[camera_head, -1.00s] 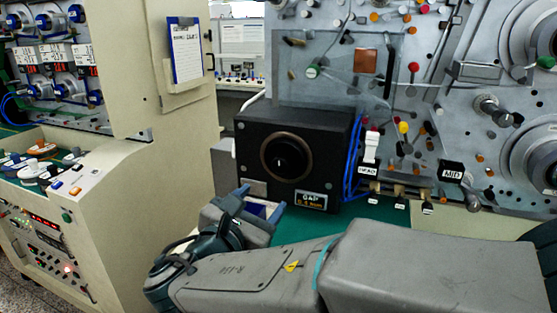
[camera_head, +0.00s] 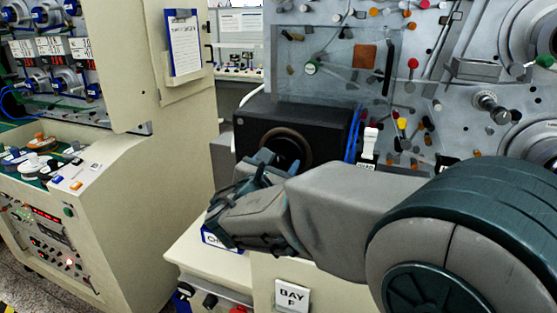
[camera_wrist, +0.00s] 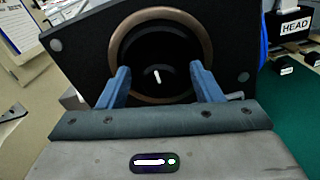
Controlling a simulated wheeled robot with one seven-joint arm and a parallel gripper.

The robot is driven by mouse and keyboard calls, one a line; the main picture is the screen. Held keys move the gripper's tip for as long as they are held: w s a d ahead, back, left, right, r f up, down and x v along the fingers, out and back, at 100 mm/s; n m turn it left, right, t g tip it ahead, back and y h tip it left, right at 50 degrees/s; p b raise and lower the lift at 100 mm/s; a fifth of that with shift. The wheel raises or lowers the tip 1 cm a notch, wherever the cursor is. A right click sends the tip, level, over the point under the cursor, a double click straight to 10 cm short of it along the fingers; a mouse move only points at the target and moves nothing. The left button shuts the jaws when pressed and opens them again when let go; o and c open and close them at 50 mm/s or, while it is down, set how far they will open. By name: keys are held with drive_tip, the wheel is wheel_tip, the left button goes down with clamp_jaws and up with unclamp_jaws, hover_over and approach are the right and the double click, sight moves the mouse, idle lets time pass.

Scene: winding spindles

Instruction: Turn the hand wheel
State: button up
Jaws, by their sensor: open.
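The hand wheel (camera_wrist: 157,77) is a round black knob with a white mark, inside a copper-brown ring on the front of a black box (camera_head: 335,115). In the head view the wheel (camera_head: 287,148) is partly hidden by my gripper (camera_head: 275,160). In the wrist view my gripper (camera_wrist: 157,85) is open, its two blue fingers to the left and right of the wheel's lower part. The white mark is nearly upright, its top leaning slightly left. Whether the fingers touch the wheel cannot be told.
A panel with pegs and rollers (camera_head: 440,90) stands behind and right of the box. A cream console (camera_head: 100,210) is at the left. Blue cables (camera_head: 354,135) run beside the box. A HEAD label holder (camera_wrist: 292,25) is right of the box.

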drive_tip(key=shift+w, duration=0.1)
drive_tip(key=c, duration=1)
drive_tip(key=shift+f+b, duration=0.15)
drive_tip(key=shift+b, duration=0.5)
